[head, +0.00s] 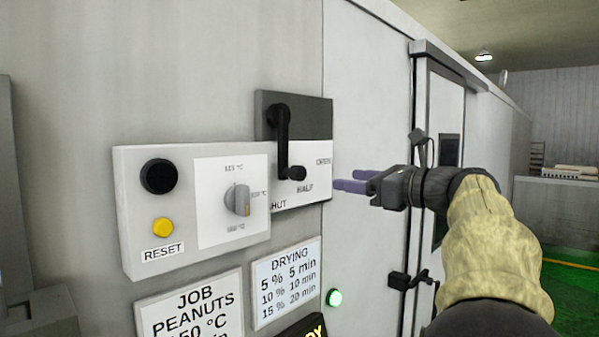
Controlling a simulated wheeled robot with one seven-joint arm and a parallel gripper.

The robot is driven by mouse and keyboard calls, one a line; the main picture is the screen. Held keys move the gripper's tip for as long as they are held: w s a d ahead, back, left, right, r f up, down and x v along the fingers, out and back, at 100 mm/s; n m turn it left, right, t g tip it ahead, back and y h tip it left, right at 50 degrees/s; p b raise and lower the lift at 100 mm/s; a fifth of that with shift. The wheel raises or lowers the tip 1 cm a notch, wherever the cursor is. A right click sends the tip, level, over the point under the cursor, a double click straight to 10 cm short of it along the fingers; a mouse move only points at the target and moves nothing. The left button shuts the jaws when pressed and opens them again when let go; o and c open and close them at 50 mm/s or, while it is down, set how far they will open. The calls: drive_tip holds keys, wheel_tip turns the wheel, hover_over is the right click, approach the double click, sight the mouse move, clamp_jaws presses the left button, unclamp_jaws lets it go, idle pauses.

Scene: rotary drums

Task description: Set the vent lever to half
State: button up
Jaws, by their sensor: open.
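The vent lever (282,140) is a black arm on a plate (318,118), dark above and white below. It hangs down from its pivot at the top, and its knob (297,173) sits just above the word HALF, between SHUT at lower left and OPEN at upper right. The S of SHUT is hidden by the control box. My gripper (350,181) is to the right of the knob, with its purple fingers pointing left toward it. The fingers are open and empty, with a visible gap between them and the knob.
A control box (190,200) with a black button, a yellow RESET button and a temperature dial juts out left of the plate. Signs for DRYING (287,281) and JOB PEANUTS (190,310) are below. A green light (333,297) glows on the wall. A door (437,150) stands behind my arm.

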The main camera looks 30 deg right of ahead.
sight(302, 174)
drive_tip(key=p+x, duration=0.5)
drive_tip(key=x, duration=0.9)
drive_tip(key=shift+w, duration=0.35)
drive_tip(key=shift+a, duration=0.1)
clamp_jaws()
